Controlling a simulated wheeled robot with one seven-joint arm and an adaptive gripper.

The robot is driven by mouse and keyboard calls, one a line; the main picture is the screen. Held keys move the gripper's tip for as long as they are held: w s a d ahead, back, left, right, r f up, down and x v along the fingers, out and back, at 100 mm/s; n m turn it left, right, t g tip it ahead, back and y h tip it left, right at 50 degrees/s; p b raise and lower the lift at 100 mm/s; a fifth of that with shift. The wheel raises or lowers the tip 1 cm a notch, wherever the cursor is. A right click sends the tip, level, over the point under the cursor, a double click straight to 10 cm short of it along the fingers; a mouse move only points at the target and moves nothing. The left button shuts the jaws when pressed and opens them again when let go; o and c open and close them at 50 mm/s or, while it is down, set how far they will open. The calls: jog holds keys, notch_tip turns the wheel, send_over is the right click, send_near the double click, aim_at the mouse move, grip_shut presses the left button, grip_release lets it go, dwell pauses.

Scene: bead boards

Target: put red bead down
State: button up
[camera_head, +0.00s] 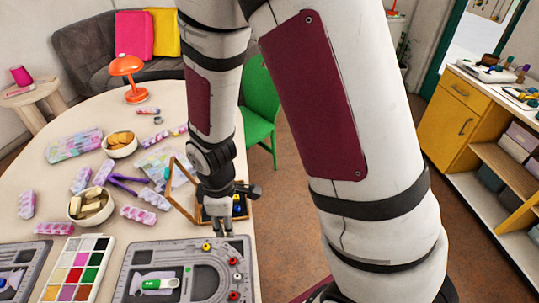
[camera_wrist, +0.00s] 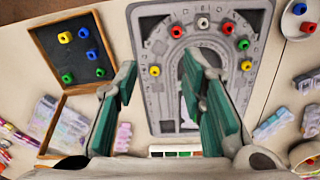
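My gripper (camera_wrist: 160,62) is open, its two teal fingers apart with nothing visible between them. In the head view my gripper (camera_head: 222,233) points down near the far edge of the grey board (camera_head: 130,262), where small red beads show on the right side.
A dark wood-framed tray (camera_wrist: 45,55) with several yellow, blue and green beads lies left of the board.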

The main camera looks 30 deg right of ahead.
jog(key=s+d+r+m+t, duration=0.1)
jog(key=d+r+m, duration=0.15)
jog(key=r, duration=0.65)
jog(key=d+r+m+t, duration=0.1)
jog(key=d+r+m, duration=0.15)
jog(key=r, duration=0.55)
jog(key=s+d+r+m+t, duration=0.2)
jog(key=s+r+m, duration=0.5)
jog(key=s+r, duration=0.3)
notch_tip(320, 180, up, 3)
jog(key=shift+s+d+f+t, duration=0.1)
jog(key=shift+s+d+t, duration=0.25)
jog(key=shift+s+t, duration=0.05)
